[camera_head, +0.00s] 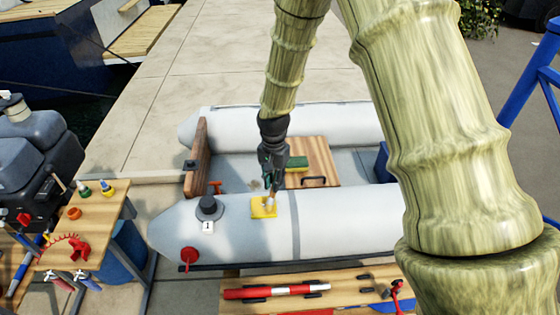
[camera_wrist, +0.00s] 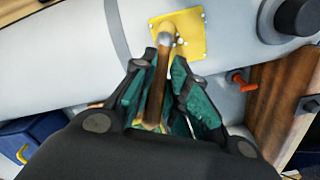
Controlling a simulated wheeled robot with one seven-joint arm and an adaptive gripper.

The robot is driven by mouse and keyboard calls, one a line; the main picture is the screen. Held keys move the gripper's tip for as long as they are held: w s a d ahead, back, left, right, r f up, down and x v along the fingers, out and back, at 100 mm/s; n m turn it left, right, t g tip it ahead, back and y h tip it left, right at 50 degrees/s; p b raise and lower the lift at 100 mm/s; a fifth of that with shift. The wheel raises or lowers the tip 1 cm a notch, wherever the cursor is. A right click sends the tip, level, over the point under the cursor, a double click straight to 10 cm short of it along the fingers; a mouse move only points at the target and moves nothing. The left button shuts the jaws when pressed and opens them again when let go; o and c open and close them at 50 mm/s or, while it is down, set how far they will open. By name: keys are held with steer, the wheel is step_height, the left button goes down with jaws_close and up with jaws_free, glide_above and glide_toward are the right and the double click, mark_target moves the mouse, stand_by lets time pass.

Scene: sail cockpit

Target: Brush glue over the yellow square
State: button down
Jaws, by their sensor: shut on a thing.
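The yellow square (camera_head: 264,207) lies on the near grey tube of the inflatable boat (camera_head: 340,215). In the wrist view the yellow square (camera_wrist: 190,32) shows small whitish spots on its surface. My gripper (camera_head: 271,178) is above the square, its fingers pointing down. In the wrist view my gripper (camera_wrist: 160,85) is shut on a brush (camera_wrist: 158,85) with a brown handle and a metal collar. The brush's pale head (camera_head: 270,202) is over the square and appears to touch it. Part of the square is hidden behind the brush.
A black valve (camera_head: 208,207) with a tag marked 1 sits left of the square. A wooden table (camera_head: 100,215) with bottles stands at left. A green-topped block (camera_head: 297,163) lies on the boat's wooden seat.

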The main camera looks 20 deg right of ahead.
step_height(320, 180, up, 8)
steer(key=d+p, duration=0.2)
steer(key=p, duration=0.4)
steer(key=shift+s, duration=0.25)
